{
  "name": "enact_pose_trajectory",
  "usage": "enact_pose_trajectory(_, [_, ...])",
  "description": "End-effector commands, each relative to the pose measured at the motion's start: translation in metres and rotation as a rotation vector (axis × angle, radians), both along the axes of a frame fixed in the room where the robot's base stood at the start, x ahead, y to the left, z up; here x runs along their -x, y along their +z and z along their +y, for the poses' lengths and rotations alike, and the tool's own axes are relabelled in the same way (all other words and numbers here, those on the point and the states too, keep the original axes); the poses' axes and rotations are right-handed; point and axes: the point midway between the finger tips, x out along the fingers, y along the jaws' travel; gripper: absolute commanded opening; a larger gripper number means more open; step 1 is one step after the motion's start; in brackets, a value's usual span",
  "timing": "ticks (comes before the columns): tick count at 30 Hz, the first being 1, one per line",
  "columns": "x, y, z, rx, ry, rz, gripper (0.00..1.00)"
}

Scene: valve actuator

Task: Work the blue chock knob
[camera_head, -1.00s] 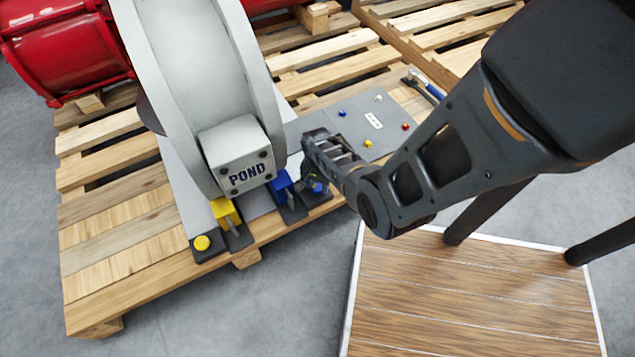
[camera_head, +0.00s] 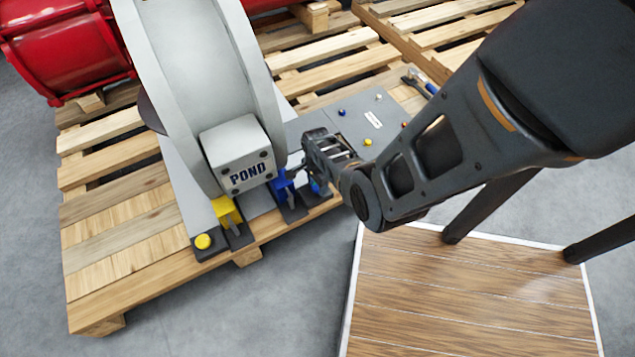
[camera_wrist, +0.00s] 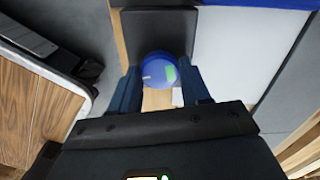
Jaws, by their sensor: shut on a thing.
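The blue chock knob (camera_head: 316,187) sits on a dark block at the pallet's front edge, right of a blue chock (camera_head: 284,188). In the wrist view the round blue knob (camera_wrist: 157,68) shows a green patch and a small pale mark, with the dark block (camera_wrist: 160,25) behind it. My gripper (camera_wrist: 160,78) has one dark finger on each side of the knob and is shut on it. In the head view my gripper (camera_head: 322,152) is just above the knob; its fingertips are hard to make out there.
A yellow knob (camera_head: 203,242) and yellow chock (camera_head: 226,211) stand to the left. The grey housing marked POND (camera_head: 240,158) is close left of my gripper. A grey panel with small coloured buttons (camera_head: 355,118) lies behind. A wooden-topped platform (camera_head: 470,290) is at front right.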

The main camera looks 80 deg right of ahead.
Motion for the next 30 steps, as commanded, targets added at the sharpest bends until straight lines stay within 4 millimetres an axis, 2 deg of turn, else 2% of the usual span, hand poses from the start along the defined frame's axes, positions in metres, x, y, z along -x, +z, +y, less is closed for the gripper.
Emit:
enact_pose_trajectory(8, [0.0,0.0,0.001,-0.002,0.0,-0.001,0.16])
enact_pose_trajectory(9, [0.0,0.0,0.001,-0.002,0.001,-0.001,0.49])
enact_pose_trajectory(16, [0.0,0.0,0.0,-0.001,0.001,0.0,0.71])
enact_pose_trajectory(25, [0.0,0.003,0.0,0.0,0.001,0.0,0.72])
enact_pose_trajectory(30, [0.0,0.026,0.0,0.001,0.002,-0.001,0.72])
